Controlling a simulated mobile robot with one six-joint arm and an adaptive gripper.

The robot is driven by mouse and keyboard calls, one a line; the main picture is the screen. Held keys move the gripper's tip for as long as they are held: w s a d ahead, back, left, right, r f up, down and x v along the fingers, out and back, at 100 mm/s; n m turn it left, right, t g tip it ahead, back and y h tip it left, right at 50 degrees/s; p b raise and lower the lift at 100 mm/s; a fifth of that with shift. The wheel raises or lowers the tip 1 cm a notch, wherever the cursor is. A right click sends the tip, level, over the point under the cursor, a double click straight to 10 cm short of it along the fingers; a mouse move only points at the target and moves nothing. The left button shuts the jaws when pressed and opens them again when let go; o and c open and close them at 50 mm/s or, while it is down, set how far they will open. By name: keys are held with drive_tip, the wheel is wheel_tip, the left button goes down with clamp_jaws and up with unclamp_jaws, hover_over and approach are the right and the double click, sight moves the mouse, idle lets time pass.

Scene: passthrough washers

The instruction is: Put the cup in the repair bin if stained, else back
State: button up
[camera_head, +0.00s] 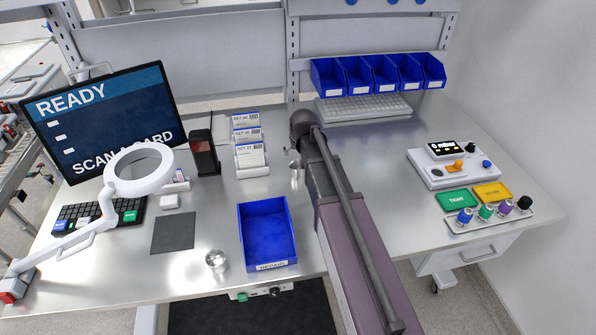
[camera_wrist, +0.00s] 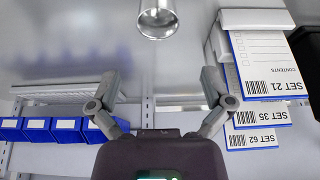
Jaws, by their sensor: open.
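A small shiny metal cup (camera_head: 295,173) stands on the steel bench, just left of my arm. In the wrist view the cup (camera_wrist: 157,20) shows at the top centre, partly cut off by the frame edge. No stain can be made out on the part that shows. My gripper (camera_wrist: 160,88) is open and empty, its fingers spread to either side, with the cup beyond the fingertips and apart from them. The head view does not show the fingers clearly. The blue repair bin (camera_head: 292,239), with a label on its front, stands empty at the bench's front.
Set card holders (camera_head: 252,172) stand left of the cup. A black scanner-like block (camera_head: 204,153), a lamp ring (camera_head: 139,191) and a clear round object (camera_head: 216,260) are further left. Blue bins (camera_head: 377,75) line the back. A control box (camera_head: 455,169) stands right, with bare bench between.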

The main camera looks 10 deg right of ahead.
drive_tip(key=b, duration=0.7)
approach(296, 167)
drive_tip(key=shift+w+a+f, duration=0.1)
drive_tip(key=shift+a+f, duration=0.1)
drive_tip(key=shift+f, duration=1.3)
drive_tip(key=shift+b+x, duration=2.4)
drive_tip(key=shift+x, duration=0.2)
drive_tip(key=shift+d, duration=0.1)
drive_tip(key=c, duration=1)
drive_tip(key=shift+r, duration=0.15)
wheel_tip(296, 167, up, 3)
drive_tip(key=p, duration=0.3)
drive_tip(key=shift+r, duration=0.15)
drive_tip(key=shift+c, duration=0.2)
drive_tip(key=s+d, duration=0.1)
drive_tip(key=s, duration=0.4)
drive_tip(key=s+d+r+p, duration=0.1)
drive_tip(key=s+d, duration=0.1)
drive_tip(key=s, duration=0.3)
drive_tip(key=s+d+p, duration=0.1)
drive_tip(key=s+d, duration=0.1)
drive_tip(key=s, duration=0.3)
drive_tip(key=shift+d+r, duration=0.25)
